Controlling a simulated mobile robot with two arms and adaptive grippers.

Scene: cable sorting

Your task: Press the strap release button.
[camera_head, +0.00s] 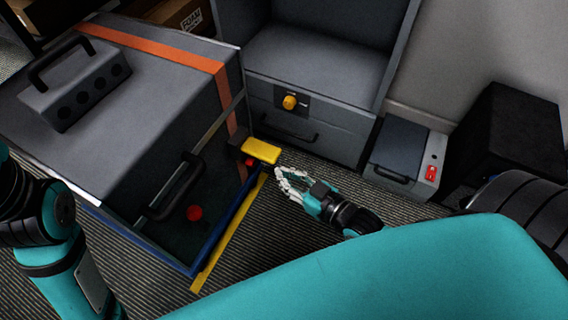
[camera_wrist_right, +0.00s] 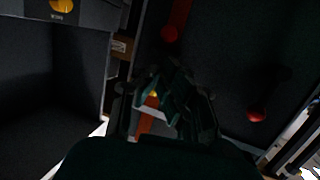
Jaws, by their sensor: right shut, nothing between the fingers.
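An orange strap (camera_head: 160,48) runs over the large grey case (camera_head: 150,140) and down its front. A yellow block (camera_head: 261,150) sits at the strap's lower right on a dark housing. A small red button (camera_head: 249,162) shows beside the block, partly shaded. My right gripper (camera_head: 281,178) is shut and empty, just right of and below the yellow block, apart from it in this view. In the dark wrist view the fingers (camera_wrist_right: 178,98) partly cover a yellow spot, with the orange strap (camera_wrist_right: 145,124) below. My left gripper is outside the frame.
A red knob (camera_head: 194,213) and a black handle (camera_head: 177,187) stand out from the case front. A yellow bar (camera_head: 228,235) lies along the blue edge. A grey cabinet with a yellow knob (camera_head: 290,102) and a small box with a red switch (camera_head: 431,173) stand behind.

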